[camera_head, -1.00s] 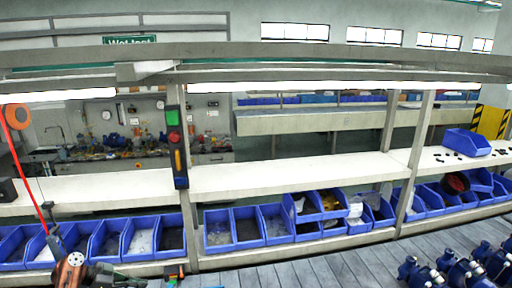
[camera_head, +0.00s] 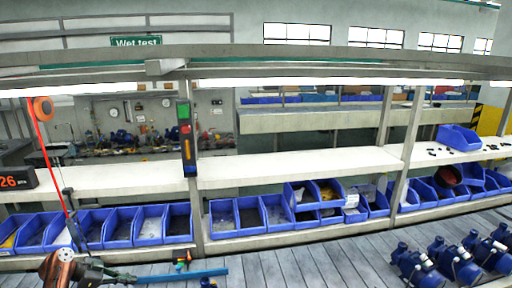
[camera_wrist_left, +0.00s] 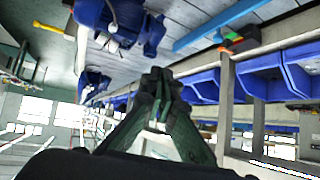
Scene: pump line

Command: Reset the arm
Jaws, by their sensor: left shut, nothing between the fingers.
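My left gripper (camera_head: 122,278) is at the bottom left of the head view, low in front of the shelf with the blue bins. Its dark green fingers (camera_wrist_left: 158,82) also show in the middle of the left wrist view, together and with nothing between them. Part of my left arm, with a copper-coloured joint, shows at the lower left edge of the head view. My right gripper is in neither view.
Blue bins (camera_head: 150,224) line the lower shelf. A blue bar (camera_head: 182,275) lies near the fingertips, beside small coloured blocks (camera_head: 182,260). Blue pumps (camera_head: 452,262) stand at lower right. A red cable (camera_head: 53,160) hangs at left. The grey slatted surface (camera_head: 300,265) is clear mid-front.

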